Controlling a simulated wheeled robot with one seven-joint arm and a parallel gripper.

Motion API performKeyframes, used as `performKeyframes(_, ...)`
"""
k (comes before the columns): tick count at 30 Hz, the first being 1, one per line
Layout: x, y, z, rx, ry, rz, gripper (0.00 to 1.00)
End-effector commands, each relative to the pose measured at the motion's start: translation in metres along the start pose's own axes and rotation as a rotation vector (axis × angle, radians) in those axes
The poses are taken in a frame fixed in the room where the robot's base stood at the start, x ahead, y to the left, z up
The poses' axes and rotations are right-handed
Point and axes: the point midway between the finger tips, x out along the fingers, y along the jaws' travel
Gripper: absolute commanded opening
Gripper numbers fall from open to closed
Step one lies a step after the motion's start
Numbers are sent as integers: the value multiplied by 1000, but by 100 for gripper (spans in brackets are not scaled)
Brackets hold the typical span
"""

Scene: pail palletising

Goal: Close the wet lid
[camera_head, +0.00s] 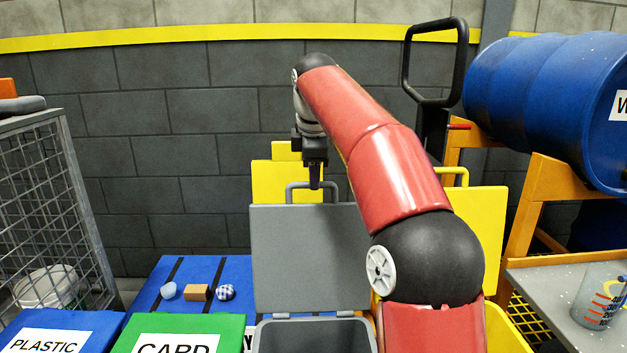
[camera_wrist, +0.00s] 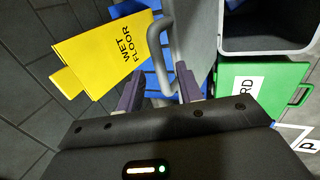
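No lid in view shows the word wet. A grey lid (camera_head: 305,255) stands open and upright behind its grey bin (camera_head: 315,337). Its loop handle (camera_head: 291,190) is on the top edge. A yellow lid (camera_head: 488,225) also stands open, partly hidden by my arm. My gripper (camera_head: 315,186) points down at the grey lid's handle. In the wrist view my gripper's two fingers (camera_wrist: 158,88) are apart, with the grey handle (camera_wrist: 154,45) running between them. I cannot tell whether they touch it.
A yellow wet floor sign (camera_wrist: 108,52) stands close behind the grey lid. Closed green card (camera_head: 190,326) and blue plastic (camera_head: 85,322) lids are at left. A blue drum (camera_head: 545,100) rests on an orange rack at right.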

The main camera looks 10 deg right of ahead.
Motion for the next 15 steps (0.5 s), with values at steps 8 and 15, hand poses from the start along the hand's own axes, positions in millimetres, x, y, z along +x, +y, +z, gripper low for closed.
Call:
performKeyframes(8,16,0,0,0,0,1,36)
performKeyframes(15,15,0,0,1,0,2,28)
